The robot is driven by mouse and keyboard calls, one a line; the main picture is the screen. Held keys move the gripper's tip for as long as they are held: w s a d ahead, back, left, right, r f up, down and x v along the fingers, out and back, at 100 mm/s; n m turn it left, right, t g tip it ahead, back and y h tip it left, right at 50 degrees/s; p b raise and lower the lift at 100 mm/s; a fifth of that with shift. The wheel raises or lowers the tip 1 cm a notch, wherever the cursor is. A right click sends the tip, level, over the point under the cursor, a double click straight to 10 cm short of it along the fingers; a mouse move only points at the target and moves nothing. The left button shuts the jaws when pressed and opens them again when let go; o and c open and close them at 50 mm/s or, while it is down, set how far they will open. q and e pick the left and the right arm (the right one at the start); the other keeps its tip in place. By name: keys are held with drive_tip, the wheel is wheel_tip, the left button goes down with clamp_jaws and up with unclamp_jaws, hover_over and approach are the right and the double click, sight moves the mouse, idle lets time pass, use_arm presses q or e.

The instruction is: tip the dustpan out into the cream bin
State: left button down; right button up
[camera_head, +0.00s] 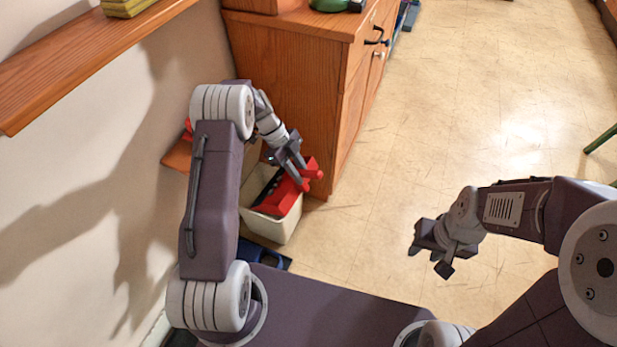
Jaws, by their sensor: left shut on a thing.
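The red dustpan (282,199) is over the mouth of the cream bin (273,229), tilted, with its pan part reaching across the opening. Something dark shows along its left side; I cannot tell what it is. My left gripper (298,170) is shut on the dustpan near its handle, at the bin's upper right. The bin stands upright on the floor by the wooden cabinet, and its inside is mostly hidden by the dustpan. My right gripper (430,261) is open and empty, above the floor to the right.
The wooden cabinet (290,95) stands just behind the bin. A wooden shelf (80,62) juts from the wall at upper left. A blue object (262,254) lies on the floor in front of the bin. The floor (470,110) to the right is largely clear.

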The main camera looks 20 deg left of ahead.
use_arm(q)
drive_tip(key=a, duration=0.1)
drive_tip(key=r+h, duration=0.1)
drive_tip(key=a, duration=0.1)
drive_tip(key=shift+w+a+r+h, duration=0.2)
drive_tip(key=shift+w+a+h, duration=0.1)
drive_tip(key=shift+w+a+r, duration=0.1)
drive_tip(key=shift+w+a, duration=0.05)
drive_tip(key=shift+a, duration=0.15)
drive_tip(key=shift+a+r+g+h+b, duration=0.3)
drive_tip(key=shift+a+r+h, duration=0.2)
drive_tip(key=shift+h, duration=0.1)
drive_tip(key=shift+w, duration=0.1)
